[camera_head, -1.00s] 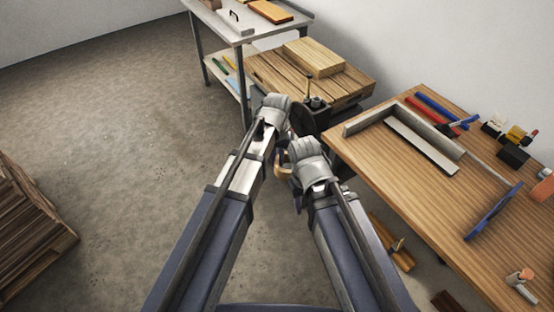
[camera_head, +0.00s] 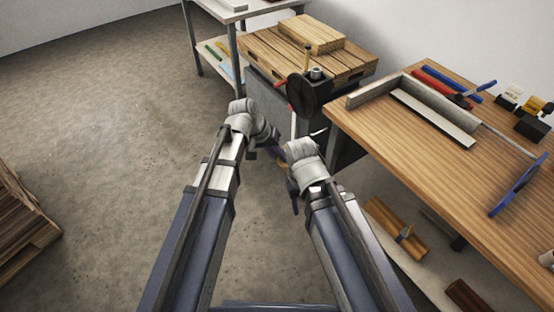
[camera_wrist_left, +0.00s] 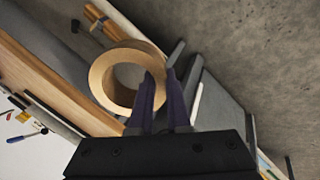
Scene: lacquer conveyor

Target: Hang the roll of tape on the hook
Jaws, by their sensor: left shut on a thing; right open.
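The roll of tape (camera_wrist_left: 98,82) is a tan ring, seen large in the left wrist view. My left gripper (camera_wrist_left: 160,88) is shut on the right side of its ring wall, with the hole facing the camera. In the head view my left gripper (camera_head: 276,156) is low in front of the workbenches, and the roll is mostly hidden beside it. My right gripper (camera_head: 293,196) is open, a little lower and to the right; its fingers are mostly hidden by its wrist. I cannot make out the hook in either view.
A wooden bench (camera_head: 400,155) with tools fills the right side. A slatted wooden table (camera_head: 270,48) stands at the back, with a dark round part (camera_head: 310,94) in front. A wood pallet stack (camera_head: 25,225) is at the left. The floor between is clear.

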